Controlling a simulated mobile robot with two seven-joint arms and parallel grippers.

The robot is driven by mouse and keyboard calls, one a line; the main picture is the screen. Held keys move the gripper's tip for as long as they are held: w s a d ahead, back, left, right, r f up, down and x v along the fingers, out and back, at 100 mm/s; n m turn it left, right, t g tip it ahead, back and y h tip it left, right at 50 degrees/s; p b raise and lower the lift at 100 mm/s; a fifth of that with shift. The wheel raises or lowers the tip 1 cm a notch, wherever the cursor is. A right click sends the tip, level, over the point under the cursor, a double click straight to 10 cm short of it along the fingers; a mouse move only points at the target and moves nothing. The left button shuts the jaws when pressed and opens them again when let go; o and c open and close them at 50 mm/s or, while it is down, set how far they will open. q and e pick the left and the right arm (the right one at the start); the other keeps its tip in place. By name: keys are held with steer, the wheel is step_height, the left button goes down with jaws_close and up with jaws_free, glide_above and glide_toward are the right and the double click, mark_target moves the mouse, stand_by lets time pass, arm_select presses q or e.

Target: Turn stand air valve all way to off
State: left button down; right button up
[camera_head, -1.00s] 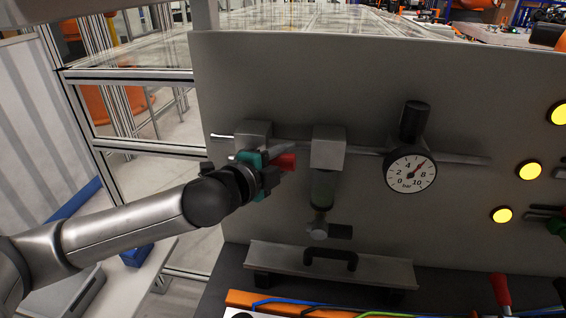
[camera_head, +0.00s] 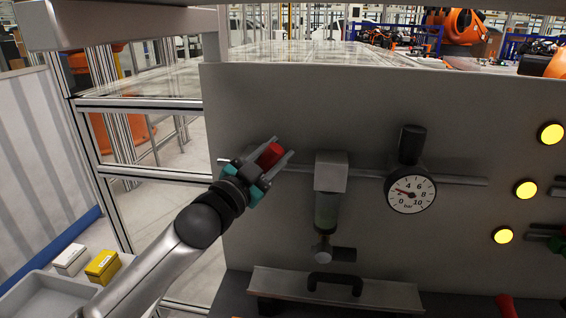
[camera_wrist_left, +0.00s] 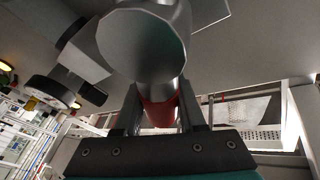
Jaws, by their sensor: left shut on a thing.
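The stand air valve has a red handle (camera_head: 269,155) on the grey panel (camera_head: 380,110), at the left end of a horizontal pipe (camera_head: 455,180). My left gripper (camera_head: 277,158) is shut on the red handle, with a finger on each side of it. In the left wrist view the red handle (camera_wrist_left: 159,110) sits between the two dark fingers, behind a round grey metal part. The valve body is mostly hidden by the gripper in the head view. The pressure gauge (camera_head: 410,194) has its needle pointing to the left, near 2. My right gripper is not in view.
A filter unit (camera_head: 330,172) hangs from the pipe right of the gripper. Yellow lamps (camera_head: 525,189) are at the panel's right. A black handle (camera_head: 334,282) sits on a plate below. A yellow box (camera_head: 103,266) lies at lower left.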

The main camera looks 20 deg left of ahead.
arm_select(q)
steer(key=shift+s+a+r+n+t+y+p, duration=0.2)
steer(key=shift+a+n+t+y, duration=0.35)
steer(key=shift+n, duration=0.9)
steer(key=shift+s+a+r+n+t+y, duration=0.15)
steer(key=shift+a+r+n+t+y, duration=0.2)
steer(key=shift+a+n+y, duration=0.8)
steer(key=shift+s+a+r+n+t+y+p, duration=0.15)
steer(key=shift+a+r+n+t, duration=0.2)
steer(key=shift+n, duration=1.45)
steer(key=c, duration=0.5)
jaws_free()
steer(key=shift+a, duration=0.1)
steer(key=shift+s+f, duration=0.1)
steer(key=b+v, duration=0.2)
steer(key=v, duration=1.3)
steer(key=shift+f+b, duration=0.15)
steer(key=shift+b, duration=0.15)
